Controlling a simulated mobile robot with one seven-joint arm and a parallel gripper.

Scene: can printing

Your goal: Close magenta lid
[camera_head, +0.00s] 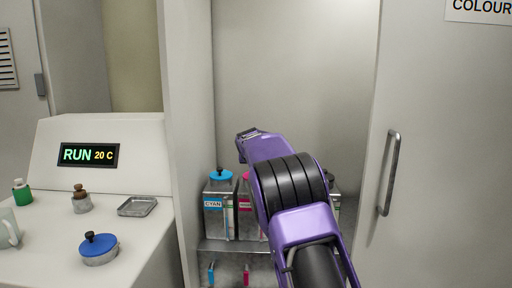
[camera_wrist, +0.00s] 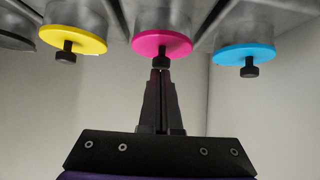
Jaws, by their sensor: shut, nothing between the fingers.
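The magenta lid (camera_wrist: 162,43) is a flat pink disc with a black knob (camera_wrist: 161,62), on the mouth of a grey metal can. In the wrist view the cans appear upside down, with lids facing down. My gripper (camera_wrist: 160,74) is shut and empty, its fingertips in line with the knob and very close to it; I cannot tell whether they touch. In the head view the magenta can (camera_head: 245,210) stands in the cabinet, partly hidden by my purple arm. Only a sliver of its lid (camera_head: 245,176) shows there. How tightly the lid sits cannot be told.
The cyan can (camera_head: 214,222) with a blue lid stands left of the magenta one. A yellow lid (camera_wrist: 72,40) is on the magenta can's other side. The cabinet's left wall (camera_head: 188,120) and the right door's handle (camera_head: 389,172) flank the opening. A counter (camera_head: 150,250) stands left.

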